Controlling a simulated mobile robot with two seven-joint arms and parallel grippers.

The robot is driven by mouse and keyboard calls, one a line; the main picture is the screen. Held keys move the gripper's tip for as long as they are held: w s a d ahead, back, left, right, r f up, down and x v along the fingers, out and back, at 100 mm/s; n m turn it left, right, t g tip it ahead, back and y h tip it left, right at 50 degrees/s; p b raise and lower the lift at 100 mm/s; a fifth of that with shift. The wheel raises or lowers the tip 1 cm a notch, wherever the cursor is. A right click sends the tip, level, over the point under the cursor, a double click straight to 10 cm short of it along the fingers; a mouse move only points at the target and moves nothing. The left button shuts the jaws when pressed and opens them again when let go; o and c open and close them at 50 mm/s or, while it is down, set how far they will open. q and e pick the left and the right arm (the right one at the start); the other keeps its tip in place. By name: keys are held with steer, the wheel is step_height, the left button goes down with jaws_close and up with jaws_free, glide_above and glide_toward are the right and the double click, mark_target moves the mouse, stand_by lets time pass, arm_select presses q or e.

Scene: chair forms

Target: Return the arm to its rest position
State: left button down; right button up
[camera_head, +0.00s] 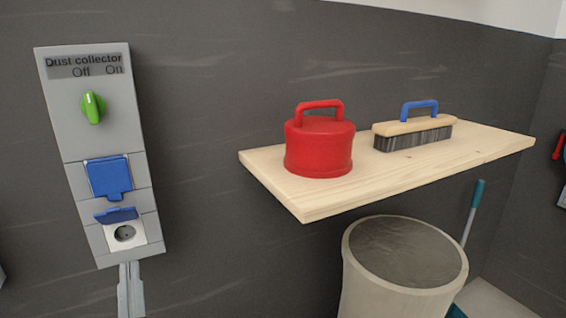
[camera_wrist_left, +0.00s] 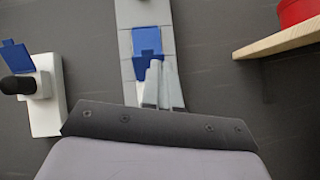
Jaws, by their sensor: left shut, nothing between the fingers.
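My left gripper (camera_head: 130,268) shows at the bottom of the head view, just below the grey dust collector panel (camera_head: 75,190). Its light grey fingers are together and hold nothing. In the left wrist view the shut fingers (camera_wrist_left: 158,65) point up in front of the panel (camera_wrist_left: 129,14) and its blue flap (camera_wrist_left: 147,40). I cannot tell whether they touch it. The panel has a green knob (camera_head: 93,107), a closed blue cover (camera_head: 109,177) and, below it, a socket (camera_head: 125,233) with its blue lid raised. My right gripper is out of view.
A wooden shelf (camera_head: 290,205) at the right holds a red lidded container (camera_head: 318,148) and a brush (camera_head: 415,133). A bin (camera_head: 400,280) stands below. The left wrist view shows another wall socket with a black plug (camera_wrist_left: 18,86). The wall between panel and shelf is clear.

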arm_select(q)
steer(key=d+f+m+g+h+p, duration=0.1)
steer(key=d+f+m+g+h, duration=0.2)
steer(key=f+m+h, duration=0.8)
steer(key=d+f+m+g+h+p, duration=0.1)
steer(key=d+f+m+g+h, duration=0.4)
steer(key=m, duration=1.2)
steer(key=s+a+f+m+g+y, duration=0.2)
steer(key=s+a+f+m, duration=0.1)
steer(key=f, duration=0.5)
steer(key=s+a+f+m+g+y, duration=0.1)
steer(key=s+a+f+m+g, duration=0.2)
steer(key=s+f+m, duration=0.3)
step_height(320, 180, down, 4)
steer(key=shift+r+m+y+p, duration=0.25)
steer(key=shift+m+y+p, duration=0.2)
steer(key=shift+m, duration=0.65)
